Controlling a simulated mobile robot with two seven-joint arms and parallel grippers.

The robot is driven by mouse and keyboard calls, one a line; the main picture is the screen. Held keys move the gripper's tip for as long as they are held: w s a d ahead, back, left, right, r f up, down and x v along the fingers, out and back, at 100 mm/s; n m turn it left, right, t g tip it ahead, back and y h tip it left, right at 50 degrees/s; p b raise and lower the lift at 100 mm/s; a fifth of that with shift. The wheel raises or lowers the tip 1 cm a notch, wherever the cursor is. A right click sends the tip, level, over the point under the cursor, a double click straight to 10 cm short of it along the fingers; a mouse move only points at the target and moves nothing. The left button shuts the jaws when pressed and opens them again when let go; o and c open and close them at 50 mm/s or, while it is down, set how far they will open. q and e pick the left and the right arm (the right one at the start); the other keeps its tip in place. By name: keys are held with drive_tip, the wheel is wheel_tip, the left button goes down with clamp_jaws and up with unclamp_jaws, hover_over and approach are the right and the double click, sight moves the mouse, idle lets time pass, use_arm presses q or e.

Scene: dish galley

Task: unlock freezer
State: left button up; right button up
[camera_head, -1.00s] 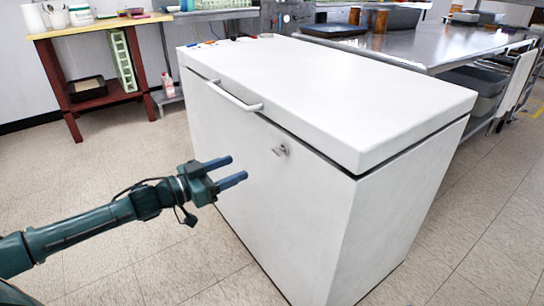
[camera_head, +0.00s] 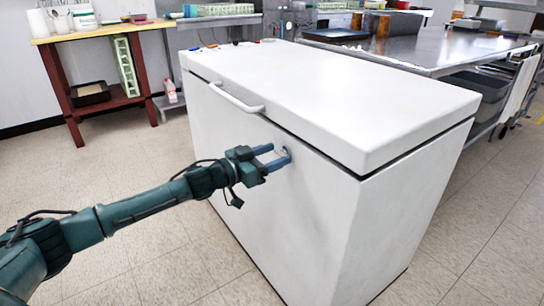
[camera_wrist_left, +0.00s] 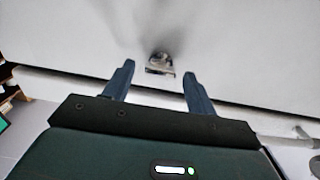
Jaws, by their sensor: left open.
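The white chest freezer (camera_head: 300,215) stands in the middle with its lid (camera_head: 330,95) shut. A lid handle (camera_head: 237,98) sits on the front edge, left of the lock. The small metal lock (camera_head: 284,151) is on the front face; in the left wrist view the lock (camera_wrist_left: 160,63) lies between and just beyond the fingertips. My left gripper (camera_head: 282,156) is open, its blue fingers pointing at the lock, one to each side of it. I cannot tell whether the fingertips touch the freezer face. In the left wrist view the gripper (camera_wrist_left: 158,75) looks empty. My right gripper is out of view.
A wooden-topped table with red legs (camera_head: 100,32) stands at the back left. A steel counter (camera_head: 430,48) with trays is behind the freezer at right. Small items (camera_head: 212,45) lie on the lid's far left. The floor (camera_head: 120,180) left of the freezer is clear.

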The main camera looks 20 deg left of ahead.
use_arm(q)
drive_tip(key=shift+c, duration=0.4)
drive_tip(key=c, duration=0.9)
